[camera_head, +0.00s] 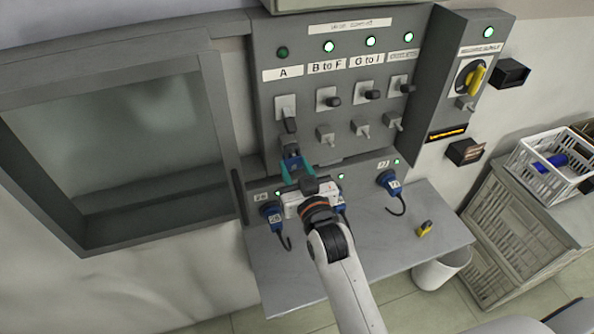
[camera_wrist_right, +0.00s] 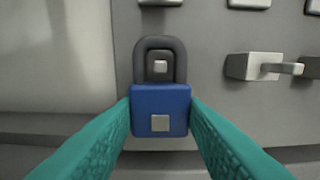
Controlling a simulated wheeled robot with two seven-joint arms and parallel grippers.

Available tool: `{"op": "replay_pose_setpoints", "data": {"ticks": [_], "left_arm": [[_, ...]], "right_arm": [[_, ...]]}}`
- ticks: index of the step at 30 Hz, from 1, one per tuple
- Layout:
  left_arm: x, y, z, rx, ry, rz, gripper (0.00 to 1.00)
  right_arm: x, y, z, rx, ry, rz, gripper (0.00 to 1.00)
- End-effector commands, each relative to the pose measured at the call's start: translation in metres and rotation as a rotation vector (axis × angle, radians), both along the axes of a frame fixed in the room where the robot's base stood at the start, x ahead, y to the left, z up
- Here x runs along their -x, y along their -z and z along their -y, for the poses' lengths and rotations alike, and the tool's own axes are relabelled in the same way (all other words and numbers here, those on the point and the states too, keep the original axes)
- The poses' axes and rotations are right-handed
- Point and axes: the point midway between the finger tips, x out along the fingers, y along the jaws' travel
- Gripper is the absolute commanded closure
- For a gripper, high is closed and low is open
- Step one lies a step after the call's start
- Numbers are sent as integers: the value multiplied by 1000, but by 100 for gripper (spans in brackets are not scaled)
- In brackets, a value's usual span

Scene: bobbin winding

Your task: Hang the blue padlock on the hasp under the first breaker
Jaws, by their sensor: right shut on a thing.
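The blue padlock (camera_wrist_right: 160,100) is upright between the teal fingers of my right gripper (camera_wrist_right: 160,125), which is shut on its body. In the head view the right gripper (camera_head: 292,168) is under the first breaker, labelled A (camera_head: 285,104), whose handle points down. The padlock also shows there (camera_head: 291,153), partly covered. In the wrist view the hasp (camera_wrist_right: 159,67) shows as a small metal end inside the dark shackle loop. I cannot tell how far the shackle is over it. My left gripper is not in view.
More breakers (camera_head: 328,98) and their hasps (camera_head: 362,129) are to the right on the grey panel. Blue plugs (camera_head: 388,184) hang from the lower box. A grey shelf (camera_head: 375,245) holds a small yellow object (camera_head: 424,229). A white basket (camera_head: 548,185) stands far right.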

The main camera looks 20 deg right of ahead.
Motion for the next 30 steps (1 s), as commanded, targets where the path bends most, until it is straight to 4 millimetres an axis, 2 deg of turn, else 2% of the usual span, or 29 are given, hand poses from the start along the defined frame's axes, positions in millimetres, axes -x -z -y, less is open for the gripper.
{"op": "replay_pose_setpoints", "data": {"ticks": [16, 30], "left_arm": [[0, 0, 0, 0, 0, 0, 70], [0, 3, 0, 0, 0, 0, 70]], "right_arm": [[-4, 0, 0, 0, 0, 2, 90], [-4, 10, 0, 0, 0, -2, 90]]}}
